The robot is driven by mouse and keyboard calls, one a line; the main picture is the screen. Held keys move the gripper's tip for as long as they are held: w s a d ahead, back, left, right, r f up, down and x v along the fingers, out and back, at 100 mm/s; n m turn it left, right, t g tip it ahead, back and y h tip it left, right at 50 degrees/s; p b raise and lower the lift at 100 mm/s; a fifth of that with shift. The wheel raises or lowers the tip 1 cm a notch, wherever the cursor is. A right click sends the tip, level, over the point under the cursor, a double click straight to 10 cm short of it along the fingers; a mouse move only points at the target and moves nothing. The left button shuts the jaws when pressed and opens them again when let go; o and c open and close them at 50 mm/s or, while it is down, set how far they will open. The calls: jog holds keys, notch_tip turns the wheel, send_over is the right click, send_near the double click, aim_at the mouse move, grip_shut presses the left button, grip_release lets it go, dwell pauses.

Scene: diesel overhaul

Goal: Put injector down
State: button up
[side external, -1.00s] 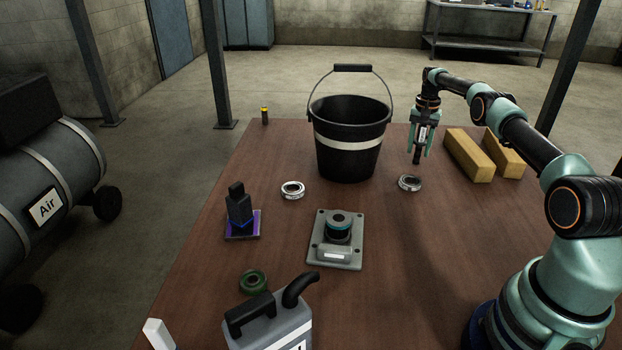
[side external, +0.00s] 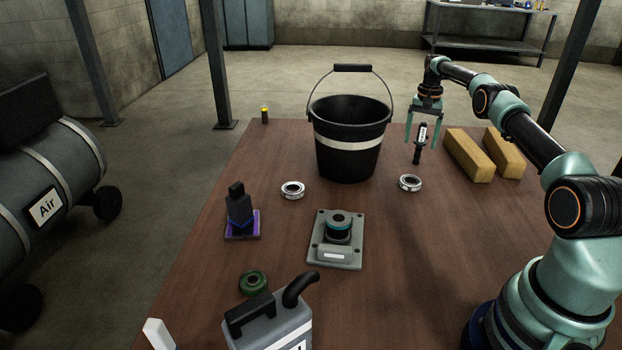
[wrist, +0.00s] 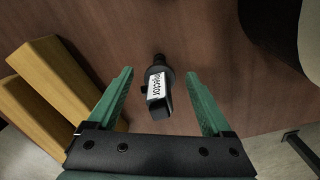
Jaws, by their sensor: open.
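The open fingers also show in the wrist view (wrist: 160,73).
A black bucket (side external: 347,160) stands left of my gripper, and two yellow blocks (side external: 468,156) lie to the right. A metal ring (side external: 410,183) lies in front. Another ring (side external: 292,190), a grey plate fixture (side external: 345,257) and a grey can (side external: 275,325) are nearer.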

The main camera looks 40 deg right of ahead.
aim_at(424, 124)
jog(key=shift+r, duration=2.2)
